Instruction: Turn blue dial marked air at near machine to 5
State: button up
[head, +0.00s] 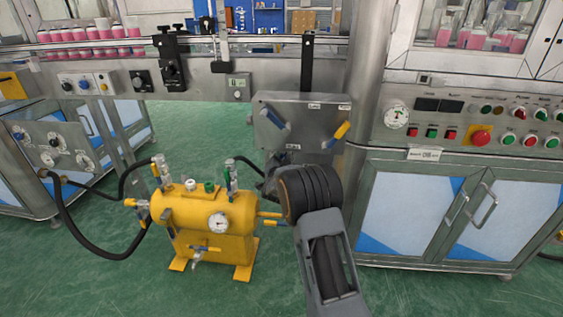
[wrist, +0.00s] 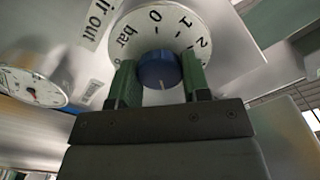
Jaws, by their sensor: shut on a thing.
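In the wrist view, a round blue dial (wrist: 158,69) sits on a white scale plate (wrist: 196,22) marked bar, 0, 1 and 2. My gripper (wrist: 158,80) has its two green fingers closed on either side of the dial. A short pale line shows on the dial, near its lower edge in the picture. The scale beyond 2 is cut off or hidden. A label (wrist: 97,22) left of the scale shows only "ir out". In the head view my arm hides the fingers and the dial.
A white gauge (wrist: 32,87) is left of the dial in the wrist view. In the head view a yellow tank (head: 205,212) with hoses stands left of my arm. A grey box (head: 300,118) with blue and yellow levers is just above. A steel cabinet (head: 455,215) stands right.

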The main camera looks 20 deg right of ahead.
jog(key=shift+c, duration=1.4)
jog(key=shift+n, duration=0.6)
jog(key=o, duration=0.9)
jog(key=p+v, duration=0.3)
jog(key=v, duration=1.1)
jog(key=shift+p, duration=0.35)
jog(key=shift+w, duration=0.1)
